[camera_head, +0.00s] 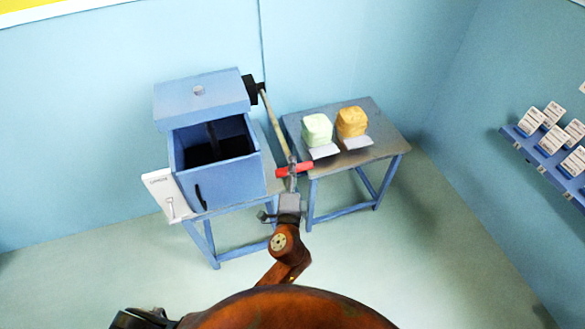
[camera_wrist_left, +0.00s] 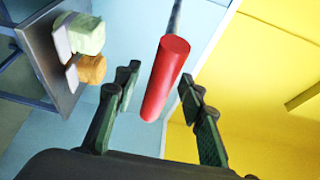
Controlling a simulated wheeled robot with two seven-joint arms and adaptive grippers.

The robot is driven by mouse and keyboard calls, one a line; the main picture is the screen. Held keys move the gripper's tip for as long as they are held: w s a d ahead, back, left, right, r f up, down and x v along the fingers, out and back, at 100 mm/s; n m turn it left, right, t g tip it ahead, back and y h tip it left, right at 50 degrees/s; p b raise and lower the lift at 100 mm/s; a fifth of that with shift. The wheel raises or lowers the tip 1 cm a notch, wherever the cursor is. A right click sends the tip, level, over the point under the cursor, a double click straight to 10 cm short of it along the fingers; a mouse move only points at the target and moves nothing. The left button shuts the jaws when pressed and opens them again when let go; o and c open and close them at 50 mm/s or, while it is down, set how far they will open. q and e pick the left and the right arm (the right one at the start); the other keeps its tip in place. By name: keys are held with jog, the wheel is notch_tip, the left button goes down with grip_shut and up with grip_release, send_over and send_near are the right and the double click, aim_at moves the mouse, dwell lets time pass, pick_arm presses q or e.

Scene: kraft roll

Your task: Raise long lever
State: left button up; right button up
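The long lever (camera_head: 277,124) is a thin pale rod. It runs from a black pivot (camera_head: 253,88) on the right side of a blue box (camera_head: 222,178) down to a red cylindrical handle (camera_head: 301,169). My left gripper (camera_head: 292,183) is at the handle in the head view. In the left wrist view the red handle (camera_wrist_left: 166,78) lies between the fingers of my left gripper (camera_wrist_left: 158,88), with gaps visible on both sides. The fingers are open.
The blue box has its lid (camera_head: 202,97) raised and stands on a blue table. A second table (camera_head: 378,151) at its right holds a pale green block (camera_head: 317,129) and an orange block (camera_head: 351,122). A shelf of cards (camera_head: 541,158) is on the right wall.

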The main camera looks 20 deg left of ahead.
pick_arm(q)
jog(key=shift+w, duration=0.2)
grip_shut()
dwell(0.4)
